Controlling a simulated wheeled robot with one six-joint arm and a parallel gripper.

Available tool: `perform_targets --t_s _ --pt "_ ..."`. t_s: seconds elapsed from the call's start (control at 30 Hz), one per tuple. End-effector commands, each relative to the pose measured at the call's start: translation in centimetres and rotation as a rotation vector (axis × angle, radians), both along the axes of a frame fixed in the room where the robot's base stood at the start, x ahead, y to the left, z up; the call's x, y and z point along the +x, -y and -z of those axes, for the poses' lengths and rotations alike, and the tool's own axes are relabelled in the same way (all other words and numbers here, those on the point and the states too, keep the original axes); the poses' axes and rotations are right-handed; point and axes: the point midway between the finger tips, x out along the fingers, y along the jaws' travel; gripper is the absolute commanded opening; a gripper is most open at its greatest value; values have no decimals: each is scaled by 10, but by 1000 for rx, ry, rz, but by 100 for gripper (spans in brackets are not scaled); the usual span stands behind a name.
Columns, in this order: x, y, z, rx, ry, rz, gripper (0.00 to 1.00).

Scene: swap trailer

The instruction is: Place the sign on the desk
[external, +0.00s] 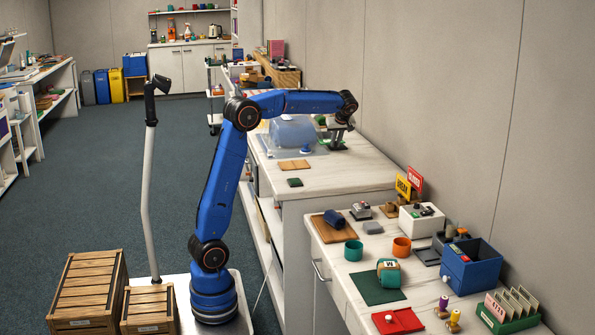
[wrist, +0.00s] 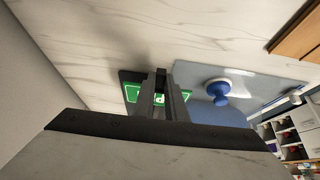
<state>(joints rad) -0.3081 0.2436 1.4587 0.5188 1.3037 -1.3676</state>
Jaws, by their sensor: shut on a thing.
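My gripper (external: 337,131) is at the back of the farther marble-topped counter (external: 345,178), pointing down. In the wrist view its fingers (wrist: 166,95) are shut on a dark sign (wrist: 132,75) with a green face and white marks. The sign is low over the counter; I cannot tell whether it touches it. In the external view the sign (external: 335,144) is small and partly hidden by the fingers. The nearer desk (external: 335,270) has a pale marble top and a drawer handle. I cannot tell which surface the task calls the desk.
A wooden board (external: 294,165) and a small green block (external: 294,182) lie nearer. The desk holds a blue bin (external: 473,268), cups and yellow and red signs. A wall bounds the right.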

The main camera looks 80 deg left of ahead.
Motion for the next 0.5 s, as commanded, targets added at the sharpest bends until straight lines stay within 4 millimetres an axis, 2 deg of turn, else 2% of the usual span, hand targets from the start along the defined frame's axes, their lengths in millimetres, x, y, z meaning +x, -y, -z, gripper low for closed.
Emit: perform_targets --t_s 0.17,0.5 --pt "-1 0 24 -1 -3 -1 0" --pt "0 0 28 -1 0 0 0"
